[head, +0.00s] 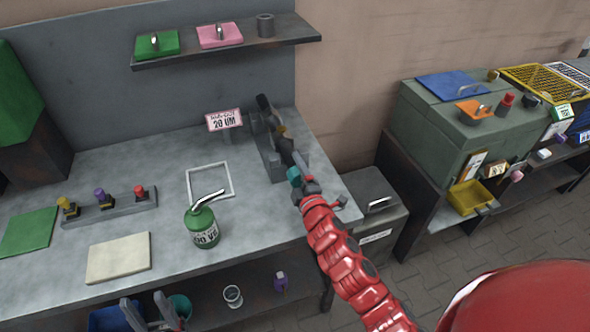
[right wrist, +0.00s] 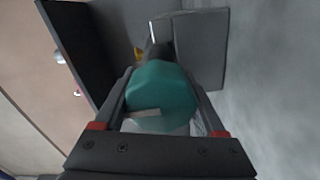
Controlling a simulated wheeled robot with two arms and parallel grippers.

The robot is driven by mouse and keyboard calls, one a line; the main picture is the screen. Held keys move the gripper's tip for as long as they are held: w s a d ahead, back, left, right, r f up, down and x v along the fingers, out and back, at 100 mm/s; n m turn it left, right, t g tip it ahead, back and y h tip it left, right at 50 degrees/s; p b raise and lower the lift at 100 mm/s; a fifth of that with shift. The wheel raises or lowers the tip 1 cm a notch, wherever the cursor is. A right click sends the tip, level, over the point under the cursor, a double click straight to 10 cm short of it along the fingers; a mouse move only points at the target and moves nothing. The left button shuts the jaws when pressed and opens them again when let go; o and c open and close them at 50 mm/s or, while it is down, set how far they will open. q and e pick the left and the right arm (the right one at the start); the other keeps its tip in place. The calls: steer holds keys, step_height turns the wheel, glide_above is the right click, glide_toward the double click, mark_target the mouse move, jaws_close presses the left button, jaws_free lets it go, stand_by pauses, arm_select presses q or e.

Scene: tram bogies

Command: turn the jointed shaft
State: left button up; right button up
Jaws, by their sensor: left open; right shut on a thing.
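The jointed shaft (head: 284,147) is a dark rod with a yellowish part, lying in a grey stand (head: 268,157) at the back right of the bench. Its near end has a teal knob (head: 294,177), which fills the middle of the right wrist view (right wrist: 160,92) and bears a pale mark. My right gripper (head: 300,186) is shut on this knob, one finger on each side. The shaft's far part is mostly hidden behind the knob in the right wrist view. My left gripper (head: 149,311) is open and empty, low in front of the bench.
A sign reading 20 UM (head: 224,120) stands left of the stand. A shelf (head: 290,32) hangs above.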

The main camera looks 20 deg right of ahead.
stand_by(0.3)
steer(key=o, duration=1.3)
steer(key=s, duration=0.3)
steer(key=s+b, duration=0.1)
steer(key=s, duration=0.6)
steer(key=shift+s+d+f+b, duration=0.15)
steer(key=shift+s+d+b, duration=0.2)
steer(key=shift+b, duration=0.05)
steer(key=shift+s+p, duration=0.9)
steer(key=shift+s, duration=2.5)
